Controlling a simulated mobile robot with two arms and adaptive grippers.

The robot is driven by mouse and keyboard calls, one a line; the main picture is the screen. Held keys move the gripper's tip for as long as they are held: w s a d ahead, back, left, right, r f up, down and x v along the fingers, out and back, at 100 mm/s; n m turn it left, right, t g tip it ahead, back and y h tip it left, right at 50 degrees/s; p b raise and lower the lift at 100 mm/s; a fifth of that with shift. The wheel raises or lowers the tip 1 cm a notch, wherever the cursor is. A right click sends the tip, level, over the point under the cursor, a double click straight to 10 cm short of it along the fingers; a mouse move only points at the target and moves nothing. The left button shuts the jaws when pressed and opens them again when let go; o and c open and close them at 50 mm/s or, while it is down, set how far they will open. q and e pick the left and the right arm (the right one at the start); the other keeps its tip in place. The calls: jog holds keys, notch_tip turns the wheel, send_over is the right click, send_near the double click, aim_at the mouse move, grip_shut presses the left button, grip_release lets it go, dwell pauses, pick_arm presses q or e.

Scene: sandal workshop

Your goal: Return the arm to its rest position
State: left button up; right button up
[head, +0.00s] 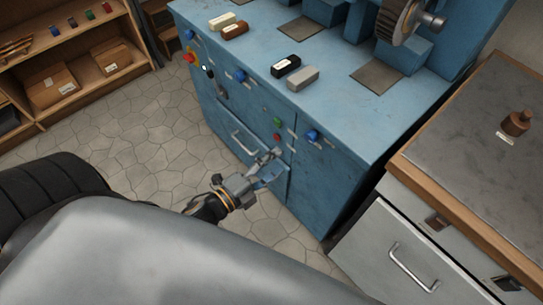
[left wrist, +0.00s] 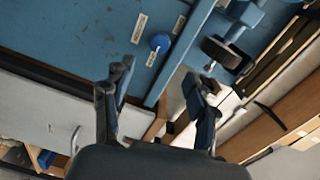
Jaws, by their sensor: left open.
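My left gripper (head: 266,163) is in front of the lower front of the blue machine (head: 345,165), beside a panel with a bar handle (head: 244,143). Whether it touches the panel is hard to tell in the head view. In the left wrist view, its two fingers stand apart with nothing between them (left wrist: 157,76). Behind them are the machine's blue front and a blue knob (left wrist: 159,41). My right gripper is in neither view.
Several bars, including a black one (head: 286,66) and a grey one (head: 303,78), lie on the machine top. A grey cabinet (head: 395,245) with a wooden-edged top stands at the right. Wooden shelves (head: 90,95) stand at the left. Stone floor (head: 140,140) between is clear.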

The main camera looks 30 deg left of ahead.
pick_arm(q)
jog(key=shift+s+a, duration=0.1)
jog(key=shift+s, duration=0.2)
jog(key=s+a+f+n+g+y, duration=0.1)
jog(key=s+f+n+g+y, duration=0.15)
jog(key=f, duration=0.65)
jog(key=s+a+f+n+g+y, duration=0.1)
jog(key=s+a+f+n+g, duration=0.2)
jog(key=f, duration=0.7)
jog(key=s+f+n+g+y, duration=0.1)
jog(key=s+f+n, duration=0.3)
jog(key=f, duration=0.5)
jog(key=s+f+n+g, duration=0.4)
jog(key=s+f, duration=0.4)
jog(key=s, duration=0.3)
jog(key=s+f+n+g+y, duration=0.1)
jog(key=s+f+n+g, duration=0.3)
jog(key=s+f, duration=0.4)
jog(key=s+g, duration=0.1)
jog(key=s, duration=0.2)
jog(key=shift+f+p, duration=0.25)
jog(key=shift+p, duration=0.05)
jog(key=shift+w+a+n+y, duration=0.1)
jog(key=shift+n+y, duration=0.15)
